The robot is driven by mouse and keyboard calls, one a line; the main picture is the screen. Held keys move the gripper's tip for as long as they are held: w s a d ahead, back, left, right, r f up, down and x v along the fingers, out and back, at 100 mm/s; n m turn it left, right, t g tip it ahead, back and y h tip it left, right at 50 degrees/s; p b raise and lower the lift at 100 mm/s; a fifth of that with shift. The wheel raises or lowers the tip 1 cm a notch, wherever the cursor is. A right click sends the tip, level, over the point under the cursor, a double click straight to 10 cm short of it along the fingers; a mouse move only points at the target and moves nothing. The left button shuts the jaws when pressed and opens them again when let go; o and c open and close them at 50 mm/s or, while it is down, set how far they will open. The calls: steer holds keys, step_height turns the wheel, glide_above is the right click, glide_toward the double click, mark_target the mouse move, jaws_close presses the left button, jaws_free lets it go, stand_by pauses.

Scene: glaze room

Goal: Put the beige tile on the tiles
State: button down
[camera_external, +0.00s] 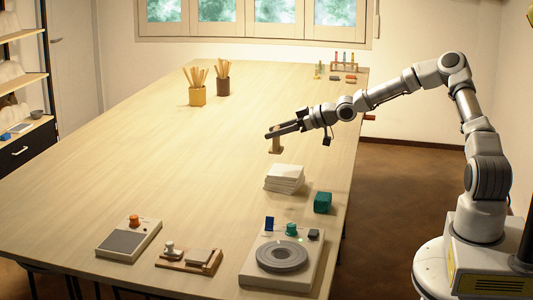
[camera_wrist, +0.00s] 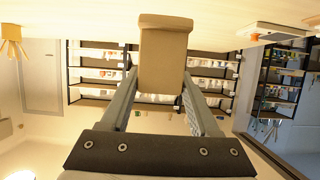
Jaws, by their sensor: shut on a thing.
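My gripper (camera_external: 272,132) is shut on a beige tile (camera_external: 276,146), over the right part of the table. The beige tile also shows in the wrist view (camera_wrist: 163,62), as a tan block between the two fingers (camera_wrist: 160,80), its far end near the tabletop. I cannot tell whether it touches the table. The tiles, a neat stack of white slabs (camera_external: 284,179), sit on the table below and slightly right of the gripper in the external view, apart from the held tile.
A teal block (camera_external: 323,202) stands right of the stack. A round-plate device (camera_external: 283,258), a wooden holder (camera_external: 189,261) and a scale-like box (camera_external: 129,239) line the near edge. Stick-filled pots (camera_external: 222,79) and a tube rack (camera_external: 345,62) stand farther back. The table's left and middle are clear.

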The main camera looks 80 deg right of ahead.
steer(key=s+d+r+p, duration=0.4)
steer(key=s+d+p, duration=0.4)
steer(key=s, duration=0.4)
steer(key=w+a+f+b, duration=0.1)
steer(key=w+f, duration=0.1)
steer(key=w, duration=0.1)
steer(key=w+a+f+b, duration=0.1)
steer(key=w+a+f, duration=0.1)
steer(key=w+f, duration=0.1)
steer(key=w+a+f+b, duration=0.1)
steer(key=w+a+f, duration=0.1)
steer(key=w, duration=0.2)
steer(key=shift+a+f, duration=0.15)
steer(key=shift+f, duration=1.85)
steer(key=shift+f, duration=0.15)
steer(key=shift+c, duration=0.6)
jaws_free()
